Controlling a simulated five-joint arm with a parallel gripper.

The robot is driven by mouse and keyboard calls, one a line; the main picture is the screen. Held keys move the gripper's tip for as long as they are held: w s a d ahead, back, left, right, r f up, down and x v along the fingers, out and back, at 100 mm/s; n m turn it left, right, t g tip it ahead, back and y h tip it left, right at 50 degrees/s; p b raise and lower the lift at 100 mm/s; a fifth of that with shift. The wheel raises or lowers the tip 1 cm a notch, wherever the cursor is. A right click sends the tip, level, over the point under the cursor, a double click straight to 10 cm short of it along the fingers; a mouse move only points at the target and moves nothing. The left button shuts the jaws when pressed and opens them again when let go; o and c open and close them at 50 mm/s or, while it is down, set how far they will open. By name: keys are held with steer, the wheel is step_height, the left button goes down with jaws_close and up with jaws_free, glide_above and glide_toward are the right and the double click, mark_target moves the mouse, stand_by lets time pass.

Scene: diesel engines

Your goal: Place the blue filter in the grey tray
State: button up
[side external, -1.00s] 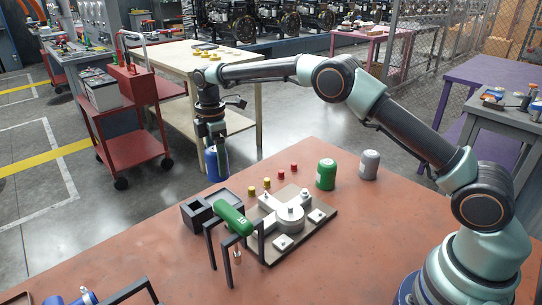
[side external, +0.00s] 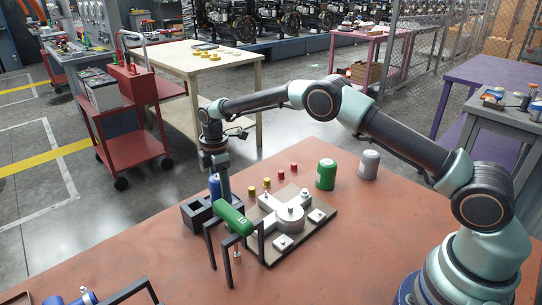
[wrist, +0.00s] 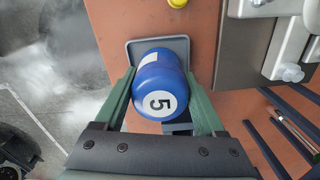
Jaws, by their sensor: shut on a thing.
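The blue filter (wrist: 158,80), with a white end marked 5, is held between the two green fingers of my gripper (wrist: 162,100) in the wrist view. In the side view the filter (side external: 214,187) shows partly behind a finger of my gripper (side external: 219,180). The grey tray (wrist: 133,48) lies under and beyond the filter in the wrist view, its far rim showing and the rest mostly hidden.
A green filter marked 10 (side external: 233,218) lies on a black stand just right of the tray. A metal fixture plate (side external: 288,240) is beyond it. A green canister (side external: 326,175) and a grey canister (side external: 369,165) stand farther back. The table's front middle is clear.

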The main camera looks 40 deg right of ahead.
steer(key=shift+f, duration=0.1)
steer(key=o, duration=1.6)
steer(key=shift+c, duration=0.2)
